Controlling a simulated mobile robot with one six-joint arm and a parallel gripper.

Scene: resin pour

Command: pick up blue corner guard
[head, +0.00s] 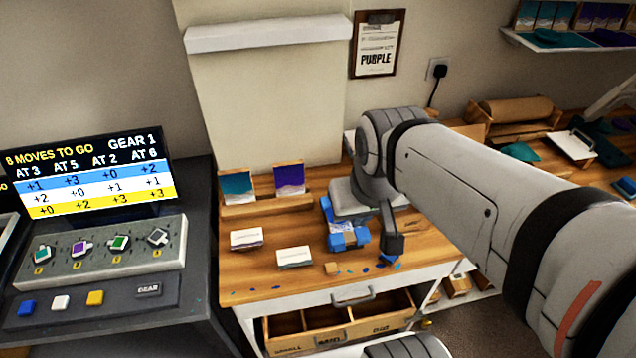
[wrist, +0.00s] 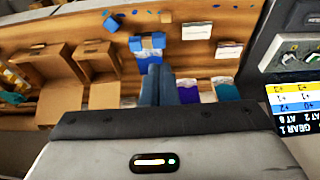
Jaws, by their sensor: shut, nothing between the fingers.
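A blue, blocky piece (head: 348,238) lies on the wooden worktop, left of my gripper (head: 392,243). In the wrist view, a blue piece with a pale middle (wrist: 147,41) lies just beyond the fingertips of my gripper (wrist: 155,70). A smaller separate blue piece (wrist: 110,24) lies farther out to its left. I cannot tell for sure which of these is the blue corner guard. My gripper's fingers are together and hold nothing. In the head view my gripper is apart from the larger blue piece.
A tan cube (head: 331,268) and several blue scraps lie near the worktop's front edge. Two white-topped blocks (head: 294,257) sit left. Teal and purple panels (head: 290,178) stand behind. An open drawer (head: 340,325) is below. A control console (head: 100,250) stands at left.

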